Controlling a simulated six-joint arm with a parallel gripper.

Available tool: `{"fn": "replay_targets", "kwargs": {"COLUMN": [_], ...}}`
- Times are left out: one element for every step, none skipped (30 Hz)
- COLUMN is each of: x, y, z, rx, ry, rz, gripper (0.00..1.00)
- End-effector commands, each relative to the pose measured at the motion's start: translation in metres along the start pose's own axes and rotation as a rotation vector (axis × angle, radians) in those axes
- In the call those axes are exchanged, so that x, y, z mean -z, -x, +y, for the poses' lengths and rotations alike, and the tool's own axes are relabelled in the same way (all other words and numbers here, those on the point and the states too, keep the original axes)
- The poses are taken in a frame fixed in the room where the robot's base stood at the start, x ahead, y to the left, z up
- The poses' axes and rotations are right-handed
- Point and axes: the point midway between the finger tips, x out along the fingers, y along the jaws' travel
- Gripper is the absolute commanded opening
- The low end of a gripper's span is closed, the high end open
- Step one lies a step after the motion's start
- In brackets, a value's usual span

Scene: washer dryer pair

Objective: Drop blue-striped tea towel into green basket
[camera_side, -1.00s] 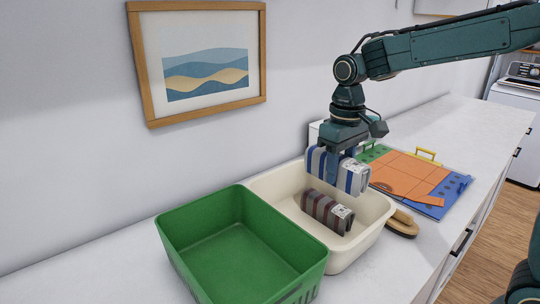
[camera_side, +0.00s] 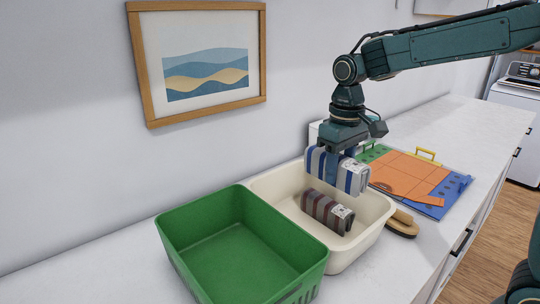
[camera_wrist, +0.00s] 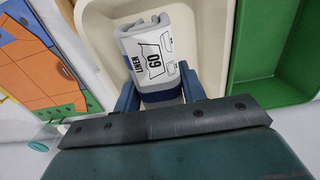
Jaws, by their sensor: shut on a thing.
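The blue-striped tea towel (camera_side: 344,174), rolled and grey-white with a label, is held by my gripper (camera_side: 335,152) above the cream tub. In the wrist view the towel (camera_wrist: 155,60) sits between my fingers (camera_wrist: 160,92), its "LINEN 60" label facing the camera. My gripper is shut on it. The green basket (camera_side: 207,240) stands at the left of the tub and looks empty. Its rim also shows at the right of the wrist view (camera_wrist: 268,92).
The cream tub (camera_side: 367,236) holds a red-striped towel (camera_side: 326,211). A brush (camera_side: 402,223) lies at its right. A framed picture (camera_side: 205,73) hangs on the wall.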

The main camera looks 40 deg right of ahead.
Motion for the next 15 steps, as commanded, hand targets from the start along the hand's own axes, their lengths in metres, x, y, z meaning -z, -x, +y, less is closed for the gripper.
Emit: {"fn": "replay_targets", "kwargs": {"x": [0.001, 0.002, 0.003, 0.004, 0.006, 0.008, 0.01, 0.012, 0.015, 0.017, 0.02, 0.023, 0.025, 0.028, 0.031], "y": [0.0, 0.0, 0.0, 0.0, 0.001, 0.0, 0.0, 0.0, 0.001, 0.001, 0.001, 0.0, 0.001, 0.001, 0.0], "z": [-0.002, -0.003, -0.006, -0.008, -0.011, -0.016, -0.02, -0.025, -0.032, -0.038, -0.045, -0.054, -0.062, -0.07, -0.081], "rx": [0.0, 0.0, 0.0, 0.0, 0.0, 0.0, 0.0, 0.0, 0.0, 0.0, 0.0, 0.0, 0.0, 0.0, 0.0], "ry": [0.001, 0.002, 0.002, 0.002, 0.003, 0.004, 0.005, 0.005, 0.006, 0.006, 0.007, 0.007, 0.008, 0.008, 0.008], "rz": [0.0, 0.001, 0.001, 0.001, 0.001, 0.0, 0.0, 0.0, 0.001, 0.0, 0.0, -0.001, 0.0, 0.0, -0.001], "gripper": [0.28, 0.28, 0.28, 0.28, 0.28, 0.28, 0.28, 0.28, 0.28, 0.28, 0.28, 0.28, 0.28, 0.28, 0.28]}}
